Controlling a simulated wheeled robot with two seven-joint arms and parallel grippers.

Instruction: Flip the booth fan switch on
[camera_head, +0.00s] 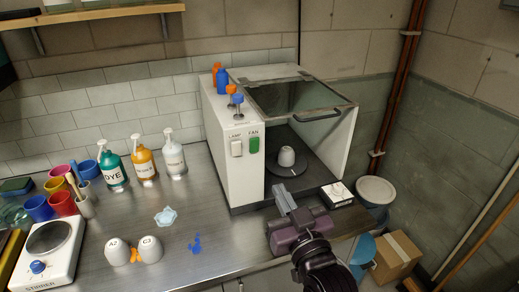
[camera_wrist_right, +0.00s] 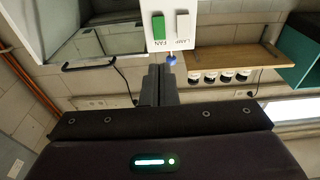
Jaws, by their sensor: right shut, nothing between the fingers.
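The spray booth (camera_head: 220,140) is a white box with a glass lid at the back of the bench. Its front panel bears a green fan switch (camera_head: 254,144) labelled FAN, right of a white lamp switch (camera_head: 237,148) labelled LAMP. I cannot tell the fan switch's position. My right gripper (camera_head: 284,201) is shut and empty, in front of the booth, below and right of the switch and apart from it. In the right wrist view the fan switch (camera_wrist_right: 158,27) appears upside down, beyond the closed fingertips (camera_wrist_right: 158,72). My left gripper is out of view.
A grey cup (camera_head: 287,156) stands on a dark disc inside the booth. Dye bottles (camera_head: 144,162), two upturned cups (camera_head: 149,249) and a stirrer (camera_head: 47,245) stand to the left. A small white box (camera_head: 337,193) is right of my gripper.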

